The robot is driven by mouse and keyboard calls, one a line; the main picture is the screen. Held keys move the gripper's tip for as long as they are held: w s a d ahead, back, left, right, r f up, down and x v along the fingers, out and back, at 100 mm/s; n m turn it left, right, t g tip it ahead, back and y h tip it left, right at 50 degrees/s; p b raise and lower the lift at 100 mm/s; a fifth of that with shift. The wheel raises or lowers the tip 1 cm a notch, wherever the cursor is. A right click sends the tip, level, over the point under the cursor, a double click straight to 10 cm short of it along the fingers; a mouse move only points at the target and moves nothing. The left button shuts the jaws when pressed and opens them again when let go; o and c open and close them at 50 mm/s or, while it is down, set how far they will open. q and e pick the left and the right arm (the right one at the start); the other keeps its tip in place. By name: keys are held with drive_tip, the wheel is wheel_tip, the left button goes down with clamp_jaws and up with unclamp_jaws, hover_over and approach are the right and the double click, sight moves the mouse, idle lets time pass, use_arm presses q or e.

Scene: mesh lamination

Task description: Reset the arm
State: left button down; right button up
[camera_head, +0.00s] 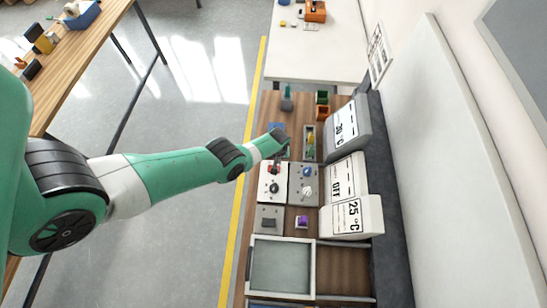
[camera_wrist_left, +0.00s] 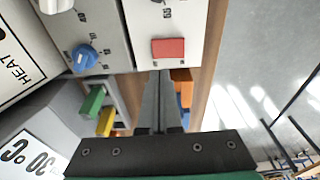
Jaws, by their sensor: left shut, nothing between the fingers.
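My left arm (camera_head: 170,180) reaches in from the left across the floor to the workbench (camera_head: 328,262). My left gripper (camera_head: 281,152) is above the bench, close to the control boxes. In the left wrist view its two fingers (camera_wrist_left: 159,76) lie together, shut and empty. Their tips appear just beside a white box with a red button (camera_wrist_left: 168,48); I cannot tell whether they touch it. Beside it is a box with a blue knob (camera_wrist_left: 86,56), which also shows in the head view (camera_head: 307,172). My right gripper is in neither view.
Display units reading 30°C (camera_head: 346,127), OFF (camera_head: 342,184) and 25°C (camera_head: 352,217) line the bench's right side. A framed grey panel (camera_head: 281,266) lies at the near end. Small coloured bins (camera_head: 322,112) stand beyond the gripper. Open floor (camera_head: 190,100) lies left of the bench.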

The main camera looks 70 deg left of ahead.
use_arm(q)
drive_tip(key=shift+r, duration=0.3)
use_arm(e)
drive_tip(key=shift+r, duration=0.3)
